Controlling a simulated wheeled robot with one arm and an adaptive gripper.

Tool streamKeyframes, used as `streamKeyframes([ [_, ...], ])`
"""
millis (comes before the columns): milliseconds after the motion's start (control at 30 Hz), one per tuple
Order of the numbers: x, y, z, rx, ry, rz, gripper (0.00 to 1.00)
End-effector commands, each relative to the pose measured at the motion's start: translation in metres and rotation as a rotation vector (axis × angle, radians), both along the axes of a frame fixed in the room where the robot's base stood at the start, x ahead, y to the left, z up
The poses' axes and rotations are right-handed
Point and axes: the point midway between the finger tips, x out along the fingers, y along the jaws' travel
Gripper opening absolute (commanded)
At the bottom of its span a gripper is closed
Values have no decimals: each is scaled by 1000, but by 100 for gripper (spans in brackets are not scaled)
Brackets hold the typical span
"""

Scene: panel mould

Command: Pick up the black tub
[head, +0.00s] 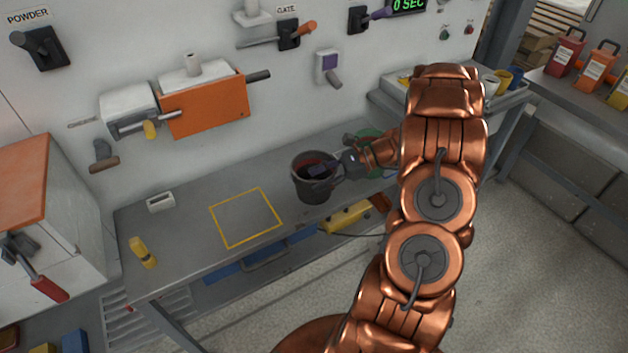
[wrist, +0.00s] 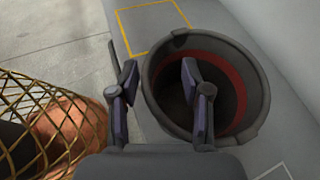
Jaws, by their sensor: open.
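The black tub (head: 311,190) stands upright on the grey bench, right of the yellow square outline. It is a dark bucket with a reddish band inside, and it also shows in the wrist view (wrist: 255,78). My gripper (head: 322,170) is at the tub's right side in the head view, at rim height. In the wrist view my gripper (wrist: 159,75) is open. One finger is over the tub's opening and the other is outside the rim, with the near wall between them. I cannot tell whether either finger touches the wall.
A yellow square outline (head: 246,218) marks clear bench top. A yellow bottle (head: 143,252) and a small white block (head: 160,202) are further left. A green round thing (head: 368,140) is behind my gripper. The orange wall box (head: 203,106) is above the bench.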

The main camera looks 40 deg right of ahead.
Motion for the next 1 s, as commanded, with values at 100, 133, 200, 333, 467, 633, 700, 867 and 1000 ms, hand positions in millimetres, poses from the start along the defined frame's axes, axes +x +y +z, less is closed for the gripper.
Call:
streamKeyframes([
  [100, 5, 14, -4, 2, 3, 1, 48],
  [133, 6, 16, -5, 2, 3, 2, 48],
  [200, 8, 21, -8, 2, 3, 1, 48],
  [333, 10, 23, -9, 1, 1, 1, 48],
  [467, 10, 23, -9, 1, 0, 0, 48],
  [633, 10, 22, -9, 1, 0, 0, 33],
  [700, 10, 22, -9, 1, 0, 0, 26],
  [867, 10, 22, -9, 1, 0, 0, 9],
  [1000, 10, 22, -9, 1, 0, 0, 0],
])
